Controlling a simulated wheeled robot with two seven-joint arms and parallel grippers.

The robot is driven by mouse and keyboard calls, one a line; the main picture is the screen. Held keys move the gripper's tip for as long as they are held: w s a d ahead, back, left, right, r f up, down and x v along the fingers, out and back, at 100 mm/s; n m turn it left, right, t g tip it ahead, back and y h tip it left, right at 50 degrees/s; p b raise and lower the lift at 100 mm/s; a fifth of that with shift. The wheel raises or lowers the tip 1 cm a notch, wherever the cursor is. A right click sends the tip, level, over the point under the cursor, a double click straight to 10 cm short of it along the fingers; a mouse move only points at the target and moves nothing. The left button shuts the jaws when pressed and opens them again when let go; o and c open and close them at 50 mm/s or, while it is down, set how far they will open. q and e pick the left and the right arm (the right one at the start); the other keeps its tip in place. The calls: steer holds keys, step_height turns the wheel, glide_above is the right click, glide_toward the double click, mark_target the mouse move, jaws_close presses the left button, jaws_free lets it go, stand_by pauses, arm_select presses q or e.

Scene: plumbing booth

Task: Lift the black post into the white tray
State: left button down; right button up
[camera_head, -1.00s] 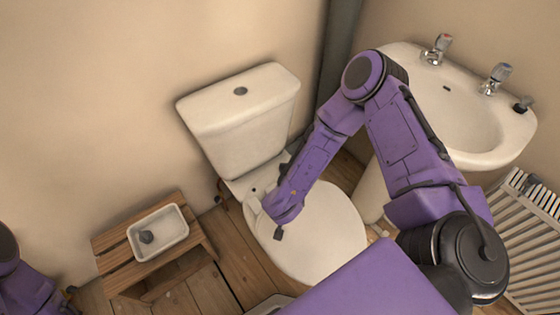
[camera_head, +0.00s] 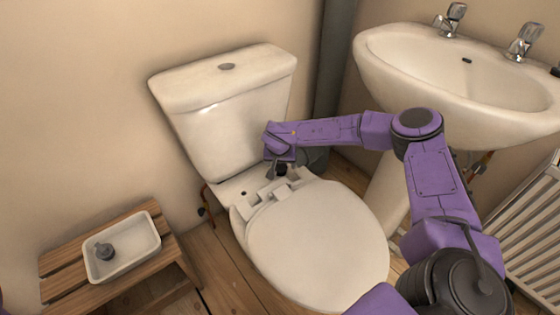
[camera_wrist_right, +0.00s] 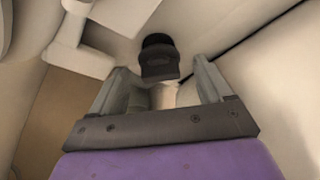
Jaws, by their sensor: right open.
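The black post (camera_wrist_right: 158,58) stands between the two spread fingers of my right gripper (camera_wrist_right: 162,78) in the right wrist view, with a gap on each side. In the head view my right gripper (camera_head: 277,169) is low over the back ledge of the toilet, and the dark post (camera_head: 282,171) shows partly at its fingers. The right gripper is open and holds nothing. My left gripper is out of view.
The toilet cistern (camera_head: 228,115) rises behind the right gripper, and the toilet lid (camera_head: 318,245) is in front of it. The wooden stool (camera_head: 178,262) stands left of the toilet. A sink (camera_head: 450,90) is at the upper right, a radiator (camera_head: 525,215) at the right edge.

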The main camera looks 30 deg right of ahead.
steer(key=shift+x, duration=1)
steer(key=c, duration=1.1)
steer(key=shift+o, duration=0.5)
steer(key=shift+c, duration=0.3)
steer(key=shift+r, duration=0.1)
